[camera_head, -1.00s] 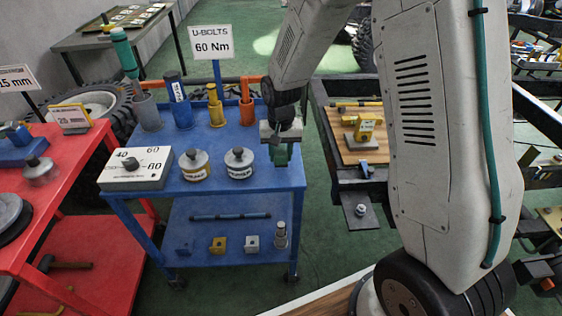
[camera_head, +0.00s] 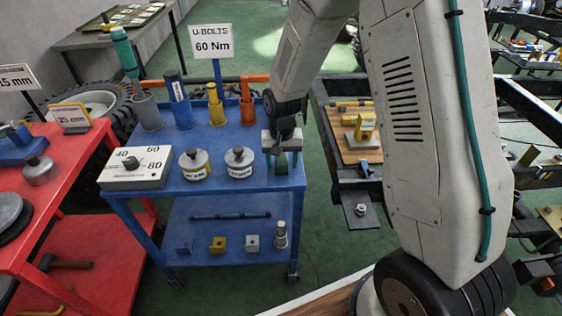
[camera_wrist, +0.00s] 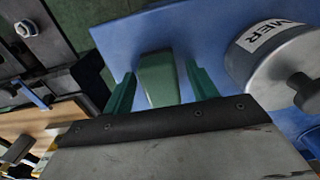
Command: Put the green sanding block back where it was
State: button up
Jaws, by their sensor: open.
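The green sanding block (camera_head: 281,164) is on the top of the blue cart (camera_head: 226,182), by its right edge and right of the second round canister. My gripper (camera_head: 282,166) is low over it, with its fingers on either side of the block. In the wrist view the block (camera_wrist: 158,88) lies between the two teal fingers of my gripper (camera_wrist: 159,72), with a gap visible on each side. My gripper is open. Part of the block is hidden under my gripper body.
Two round canisters (camera_head: 239,162) stand left of the block; one is close beside my gripper in the wrist view (camera_wrist: 290,75). A white dial box (camera_head: 136,167) and upright tool holders (camera_head: 216,106) share the cart. A dark frame with a wooden board (camera_head: 360,152) is to the right.

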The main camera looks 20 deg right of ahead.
aim_at(282, 160)
notch_tip(282, 160, up, 12)
jog(key=f, duration=0.1)
jog(key=s+d+r+n, duration=0.2)
jog(key=s+r, duration=1)
jog(key=r, duration=0.1)
jog(key=s+r, duration=0.2)
jog(key=s, duration=0.7)
jog(key=s+d+r+n+t, duration=0.1)
jog(key=s+r, duration=0.1)
jog(key=s, duration=0.6)
jog(key=shift+s+n, duration=0.3)
jog(key=shift+s, duration=0.1)
